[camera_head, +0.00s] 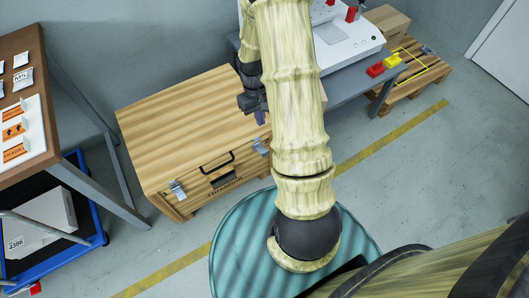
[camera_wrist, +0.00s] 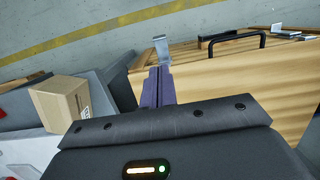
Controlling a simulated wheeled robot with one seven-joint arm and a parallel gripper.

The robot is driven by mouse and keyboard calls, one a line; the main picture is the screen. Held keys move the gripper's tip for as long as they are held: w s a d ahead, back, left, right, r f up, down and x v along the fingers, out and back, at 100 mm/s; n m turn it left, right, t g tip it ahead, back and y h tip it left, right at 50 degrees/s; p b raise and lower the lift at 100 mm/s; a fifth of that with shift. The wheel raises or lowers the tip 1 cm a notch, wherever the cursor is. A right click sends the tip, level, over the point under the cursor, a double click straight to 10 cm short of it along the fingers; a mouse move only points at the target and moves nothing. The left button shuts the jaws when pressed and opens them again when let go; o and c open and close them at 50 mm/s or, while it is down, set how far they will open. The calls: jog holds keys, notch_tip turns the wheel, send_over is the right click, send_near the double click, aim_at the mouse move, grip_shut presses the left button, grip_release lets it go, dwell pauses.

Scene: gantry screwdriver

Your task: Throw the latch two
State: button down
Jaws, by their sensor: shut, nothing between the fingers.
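A wooden crate (camera_head: 185,115) stands on the floor with two grey metal latches on its front edge. One latch (camera_head: 178,189) is at the left corner; the other latch (camera_head: 261,147) is near the right corner. I cannot tell which is latch two by any label. My gripper (camera_head: 261,117) is above the crate's right side, its purple fingers shut and empty. In the wrist view the fingertips (camera_wrist: 160,69) point at the near latch (camera_wrist: 161,47), which shows just beyond them with its plate upright. Whether they touch cannot be told. The far latch (camera_wrist: 280,30) also shows there.
A black handle (camera_head: 217,162) lies between the latches. A grey bench (camera_head: 350,84) with a white machine (camera_head: 345,45) stands close on the right. A brown table (camera_head: 30,85) is at the left. The floor before the crate is partly clear, beside a teal round surface (camera_head: 235,245).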

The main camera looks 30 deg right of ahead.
aim_at(266, 154)
dwell(0.3)
jog(key=f+b, duration=0.2)
jog(key=f, duration=0.2)
jog(key=s+f+b, duration=0.1)
jog(key=f+b, duration=0.1)
jog(key=f, duration=0.3)
jog(key=s+f+b, duration=0.1)
jog(key=f, duration=0.4)
jog(key=shift+s+b, duration=0.2)
jog(key=shift+b, duration=0.2)
jog(key=shift+d, duration=0.2)
